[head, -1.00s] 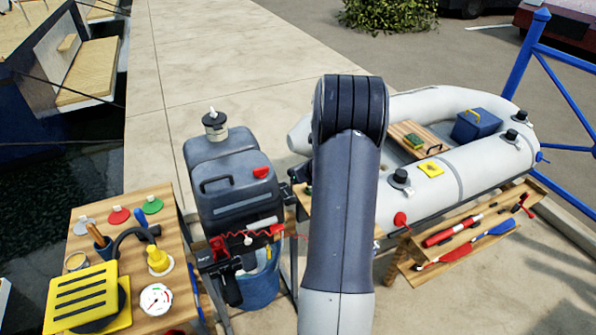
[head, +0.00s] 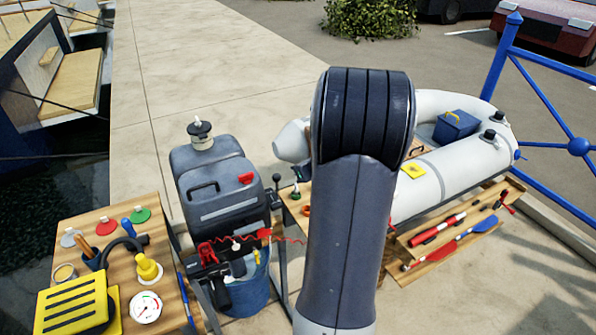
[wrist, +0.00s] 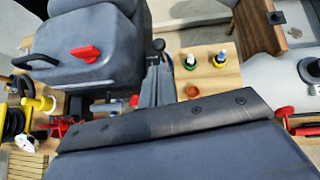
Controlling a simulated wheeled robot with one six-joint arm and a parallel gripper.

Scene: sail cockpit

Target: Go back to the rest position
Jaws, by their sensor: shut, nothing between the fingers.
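My arm (head: 343,220) rises upright through the middle of the head view, its rounded dark elbow at the top. It hides whatever lies behind it, and my gripper does not show there. In the wrist view a broad dark grey surface with a bolted black strip fills the lower part. It looks like part of my own arm, and no fingertips can be made out.
A wooden table (head: 128,250) at left holds a yellow slatted box (head: 72,303) and a gauge (head: 146,307). The inflatable boat (head: 453,180) lies at right. The walkway behind is clear.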

